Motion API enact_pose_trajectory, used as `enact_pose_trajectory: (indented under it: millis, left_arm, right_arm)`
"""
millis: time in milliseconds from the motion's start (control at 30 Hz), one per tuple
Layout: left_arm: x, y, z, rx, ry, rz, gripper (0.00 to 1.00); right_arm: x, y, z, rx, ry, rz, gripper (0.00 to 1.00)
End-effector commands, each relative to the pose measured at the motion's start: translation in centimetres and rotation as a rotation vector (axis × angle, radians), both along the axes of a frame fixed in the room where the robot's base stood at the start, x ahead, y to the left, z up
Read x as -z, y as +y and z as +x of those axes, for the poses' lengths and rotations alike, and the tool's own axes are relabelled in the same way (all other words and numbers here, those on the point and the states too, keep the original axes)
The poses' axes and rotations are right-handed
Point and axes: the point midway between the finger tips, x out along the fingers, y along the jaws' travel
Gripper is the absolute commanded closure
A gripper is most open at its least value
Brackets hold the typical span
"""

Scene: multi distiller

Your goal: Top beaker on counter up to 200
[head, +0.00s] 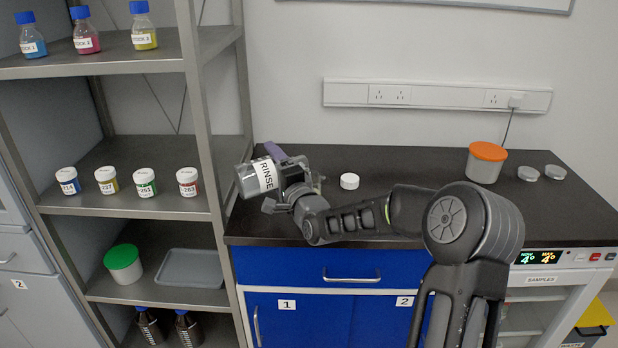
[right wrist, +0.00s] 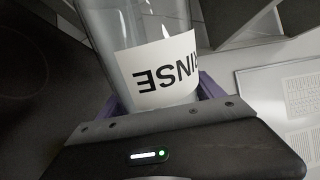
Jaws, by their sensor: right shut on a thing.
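My right gripper (head: 268,168) is shut on a clear container labelled RINSE (head: 244,182), above the left end of the dark counter (head: 400,165). The container is tilted well over, nearly on its side. In the right wrist view, the RINSE container (right wrist: 140,25) sits between the purple finger pads of the right gripper (right wrist: 160,100). Its contents are hard to make out. My left gripper is not in view.
A white lid (head: 349,181) lies on the counter near the gripper. A metal shelf (head: 197,120) with bottles and jars stands close on the left. The back middle of the counter is clear.

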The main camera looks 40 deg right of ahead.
Motion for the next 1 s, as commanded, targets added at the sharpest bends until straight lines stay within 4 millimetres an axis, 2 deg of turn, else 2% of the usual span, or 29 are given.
enact_pose_trajectory:
  millis: [1000]
  left_arm:
    - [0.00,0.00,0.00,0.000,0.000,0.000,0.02]
  right_arm:
    - [-0.48,-0.04,0.03,0.001,-0.010,0.034,0.96]
